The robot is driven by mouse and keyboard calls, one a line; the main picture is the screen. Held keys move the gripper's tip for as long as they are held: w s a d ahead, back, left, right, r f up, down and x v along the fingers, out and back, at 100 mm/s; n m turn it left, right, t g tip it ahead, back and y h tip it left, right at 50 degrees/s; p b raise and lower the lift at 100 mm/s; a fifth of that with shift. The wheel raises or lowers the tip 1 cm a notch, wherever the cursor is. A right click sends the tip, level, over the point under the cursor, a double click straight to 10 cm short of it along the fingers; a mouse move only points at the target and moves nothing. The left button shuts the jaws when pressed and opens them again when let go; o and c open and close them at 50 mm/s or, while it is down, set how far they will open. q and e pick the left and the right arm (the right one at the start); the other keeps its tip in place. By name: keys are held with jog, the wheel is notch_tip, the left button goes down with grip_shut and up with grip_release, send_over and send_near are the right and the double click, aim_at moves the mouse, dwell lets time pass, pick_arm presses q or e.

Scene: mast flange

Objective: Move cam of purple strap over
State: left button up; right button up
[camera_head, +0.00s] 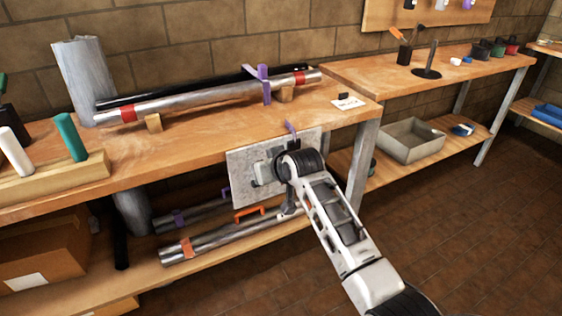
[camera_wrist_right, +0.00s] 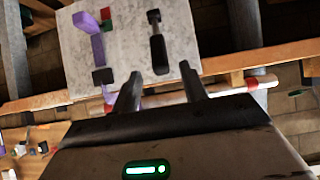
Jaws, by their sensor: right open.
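A purple strap (camera_head: 266,88) wraps around a long grey pipe (camera_head: 200,98) on the bench, with a purple lever-like piece standing up at its top. A pale plate (camera_head: 240,180) hangs at the bench's front edge, with a small purple piece (camera_head: 290,127) at its upper right. In the right wrist view the plate (camera_wrist_right: 125,40) carries a purple lever (camera_wrist_right: 96,42) at left and a black lever (camera_wrist_right: 157,45) beside it. My right gripper (camera_wrist_right: 160,82) is open and empty, its fingertips near the plate below the black lever. My left gripper is out of view.
The pipe has red bands and rests on wooden blocks (camera_head: 153,122). More pipes (camera_head: 225,236) lie on the lower shelf. A white and a green cylinder (camera_head: 70,137) stand in a wooden rack at left. A grey tray (camera_head: 410,140) sits under the right bench. The floor at right is clear.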

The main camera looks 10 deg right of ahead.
jog(key=v, duration=0.9)
jog(key=shift+p, duration=0.45)
jog(key=shift+f, duration=0.1)
